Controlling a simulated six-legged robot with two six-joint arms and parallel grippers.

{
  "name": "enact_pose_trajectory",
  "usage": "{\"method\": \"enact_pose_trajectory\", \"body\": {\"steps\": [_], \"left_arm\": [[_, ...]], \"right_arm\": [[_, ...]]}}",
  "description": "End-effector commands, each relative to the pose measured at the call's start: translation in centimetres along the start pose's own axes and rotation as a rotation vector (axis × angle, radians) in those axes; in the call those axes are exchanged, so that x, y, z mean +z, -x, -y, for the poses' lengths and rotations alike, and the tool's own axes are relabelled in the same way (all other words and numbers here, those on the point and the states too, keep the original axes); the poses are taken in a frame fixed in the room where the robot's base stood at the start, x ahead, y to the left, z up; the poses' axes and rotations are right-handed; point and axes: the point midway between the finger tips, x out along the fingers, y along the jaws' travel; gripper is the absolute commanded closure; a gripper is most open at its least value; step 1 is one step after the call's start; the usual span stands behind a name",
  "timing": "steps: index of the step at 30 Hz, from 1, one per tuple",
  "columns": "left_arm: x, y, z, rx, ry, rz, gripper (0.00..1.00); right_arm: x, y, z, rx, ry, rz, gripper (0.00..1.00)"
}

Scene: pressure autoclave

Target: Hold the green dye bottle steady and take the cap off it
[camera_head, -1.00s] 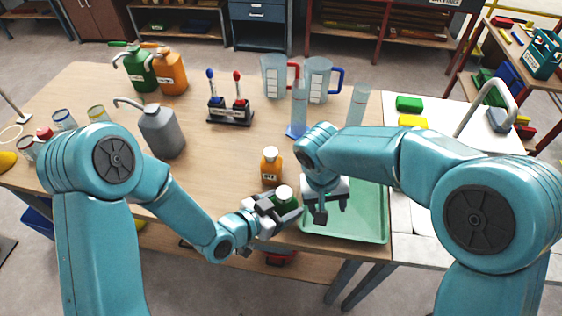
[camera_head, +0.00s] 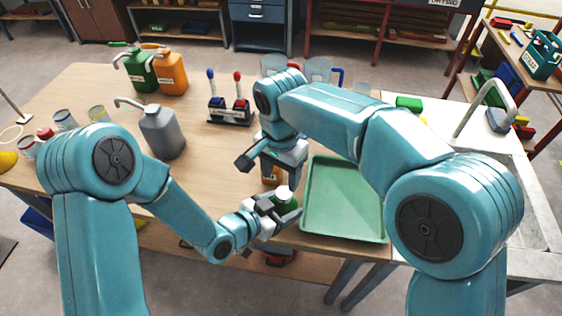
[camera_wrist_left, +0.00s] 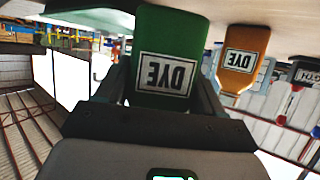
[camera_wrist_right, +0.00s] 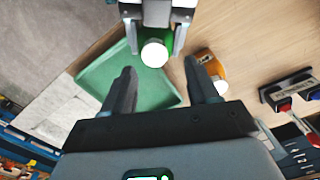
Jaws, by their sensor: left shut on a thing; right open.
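The green dye bottle (camera_head: 288,204) has a white cap (camera_head: 284,192) on top. My left gripper (camera_head: 274,212) is shut on the bottle near the table's front edge. In the left wrist view the green bottle (camera_wrist_left: 168,60) shows its DYE label between the fingers, upside down. My right gripper (camera_head: 270,162) is open and empty, above and just behind the bottle. In the right wrist view the white cap (camera_wrist_right: 154,53) lies beyond the right gripper's open fingers (camera_wrist_right: 160,85), apart from them.
An orange dye bottle (camera_wrist_right: 206,68) stands close behind the green one, mostly hidden by my right gripper in the head view. A green tray (camera_head: 345,205) lies to the right. A grey jug (camera_head: 161,130) and a dropper stand (camera_head: 230,112) stand further left and back.

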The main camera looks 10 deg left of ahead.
Motion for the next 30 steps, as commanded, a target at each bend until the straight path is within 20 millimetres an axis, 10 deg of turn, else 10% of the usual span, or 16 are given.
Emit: {"method": "enact_pose_trajectory", "body": {"steps": [9, 19, 25, 30], "left_arm": [[-0.1, 0.0, 0.0, -0.001, -0.001, -0.002, 1.0], [-0.1, 0.0, 0.0, -0.001, -0.001, -0.002, 1.0], [-0.1, 0.0, -0.1, 0.002, -0.002, -0.002, 1.0], [-0.1, 0.0, -0.3, 0.008, -0.006, -0.002, 1.0]], "right_arm": [[-0.1, -4.4, 0.0, 0.001, 0.002, -0.001, 0.41], [-0.1, -4.9, 0.0, -0.001, 0.002, -0.002, 0.41], [0.0, -4.9, 0.1, -0.005, 0.002, -0.002, 0.99], [0.0, -4.8, 0.3, -0.01, 0.019, -0.003, 0.99]]}}
